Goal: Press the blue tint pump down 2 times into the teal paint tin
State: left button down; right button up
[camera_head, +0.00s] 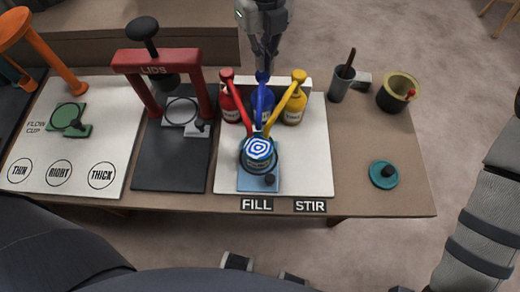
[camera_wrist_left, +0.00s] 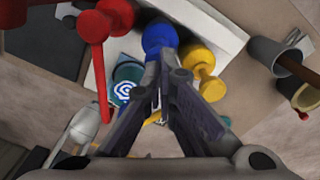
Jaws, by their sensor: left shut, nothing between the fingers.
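The blue tint pump (camera_head: 262,103) stands between a red and a yellow one, its spout reaching forward over the teal paint tin (camera_head: 246,163). The tin stands on a blue pad (camera_head: 252,184); a blue-and-white ring pattern shows on its top. My left gripper (camera_head: 265,66) is shut and empty, pointing down right at the blue pump's head. Whether it touches the head cannot be told. In the left wrist view the blue pump (camera_wrist_left: 158,38) shows just beyond the shut fingers (camera_wrist_left: 170,62), with the tin (camera_wrist_left: 125,72) beside it. My right gripper is out of view.
The red pump (camera_head: 231,108) and yellow pump (camera_head: 294,112) stand close on either side. A red lid press (camera_head: 157,62) stands to the left. A grey cup (camera_head: 338,91), a dark pot (camera_head: 396,95) and a teal lid (camera_head: 384,175) are at the right. Bare table (camera_head: 350,140) lies between.

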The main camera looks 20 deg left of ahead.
pick_arm(q)
jog(key=shift+f, duration=1.4)
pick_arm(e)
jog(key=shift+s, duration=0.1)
pick_arm(q)
jog(key=shift+r+p, duration=0.65)
jog(key=shift+r, duration=1.2)
jog(key=shift+f, duration=0.1)
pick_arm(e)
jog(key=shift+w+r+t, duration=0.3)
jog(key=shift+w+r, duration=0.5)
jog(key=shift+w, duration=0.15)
pick_arm(q)
notch_tip(320, 180, up, 5)
jog(key=shift+p, duration=0.6)
jog(key=shift+r, duration=0.5)
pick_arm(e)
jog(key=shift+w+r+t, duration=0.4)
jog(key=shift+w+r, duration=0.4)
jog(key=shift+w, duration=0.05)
